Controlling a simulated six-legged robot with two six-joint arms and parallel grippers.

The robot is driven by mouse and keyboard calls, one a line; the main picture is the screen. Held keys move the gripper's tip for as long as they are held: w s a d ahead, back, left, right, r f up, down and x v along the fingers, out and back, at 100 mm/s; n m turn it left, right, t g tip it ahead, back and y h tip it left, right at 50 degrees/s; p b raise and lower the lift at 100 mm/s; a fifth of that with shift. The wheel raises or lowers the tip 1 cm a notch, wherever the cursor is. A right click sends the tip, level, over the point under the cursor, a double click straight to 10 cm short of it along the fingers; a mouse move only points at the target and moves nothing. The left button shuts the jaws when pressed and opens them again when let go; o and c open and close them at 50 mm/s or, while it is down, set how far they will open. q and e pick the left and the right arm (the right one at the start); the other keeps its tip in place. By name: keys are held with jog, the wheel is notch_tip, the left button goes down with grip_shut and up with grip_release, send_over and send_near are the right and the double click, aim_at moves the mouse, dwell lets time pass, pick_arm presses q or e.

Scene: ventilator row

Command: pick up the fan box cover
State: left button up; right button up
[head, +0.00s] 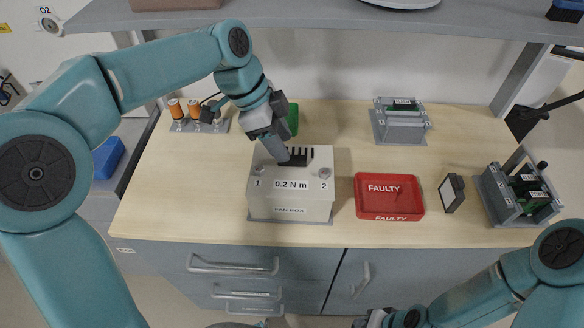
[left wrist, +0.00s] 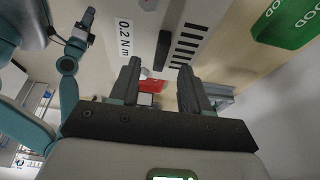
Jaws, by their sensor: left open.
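The fan box cover (head: 290,187) is a pale grey box-shaped lid marked "0.2 N m", with screws numbered 1 and 2, dark vent slots and a black grip bar (head: 294,160) on top. It sits on the fan box at the middle of the bench. My left gripper (head: 284,152) is above the cover, close to the bar. In the left wrist view its two fingers are apart and empty, with the bar (left wrist: 164,50) beyond the fingertips. Whether they touch the cover is unclear. My right gripper (head: 372,318) is low at the bottom edge, its jaws unclear.
A red "FAULTY" tray (head: 390,212) is right of the box, with a small dark-framed block (head: 451,193) beside it. Grey fixtures stand behind (head: 402,128) and at right (head: 500,195). A green tray (head: 292,117) is behind the arm. A shelf (head: 300,20) overhangs.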

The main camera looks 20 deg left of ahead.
aim_at(292, 167)
pick_arm(q)
jog(key=x, duration=0.4)
jog(key=shift+w+d+f, duration=0.1)
jog(key=shift+w+f, duration=0.05)
jog(key=shift+f, duration=0.1)
jog(key=shift+r, duration=0.1)
grip_shut()
